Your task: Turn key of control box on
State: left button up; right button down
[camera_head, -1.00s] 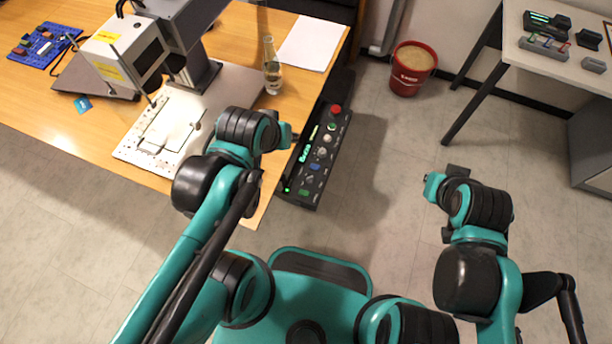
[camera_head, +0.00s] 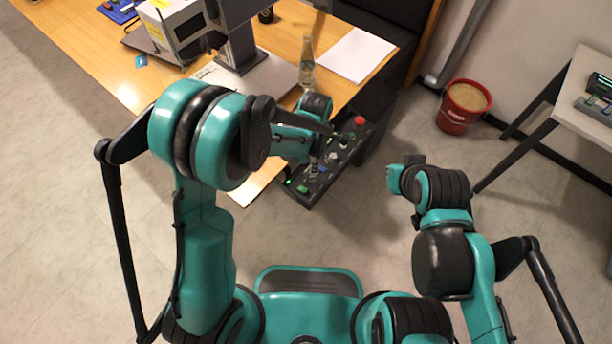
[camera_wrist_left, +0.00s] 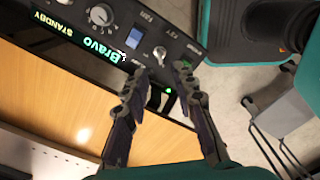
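The black control box (camera_head: 346,152) stands at the side of the wooden desk, partly hidden behind my left arm. In the left wrist view the control box (camera_wrist_left: 180,42) shows a lit display reading "Bravo" and "STANDBY". A small silver key switch (camera_wrist_left: 159,52) sits on its panel, just beyond and between my left fingertips. My left gripper (camera_wrist_left: 161,72) is open, its fingers apart and pointing at the panel; I cannot tell whether they touch it. In the head view the left gripper (camera_head: 314,168) is over the box's near end. My right gripper (camera_head: 404,170) is away from the box; its fingers are unclear.
A blue switch (camera_wrist_left: 133,38) and a grey knob (camera_wrist_left: 101,15) lie close to the key. A red button (camera_head: 360,121) is at the box's far end. A bottle (camera_head: 307,65) and paper (camera_head: 354,52) are on the desk. A red bucket (camera_head: 462,108) stands on the floor.

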aim_at(313, 178)
pick_arm(q)
notch_tip(313, 178, down, 8)
jog(key=b, duration=0.3)
jog(key=shift+r, duration=0.25)
grip_shut()
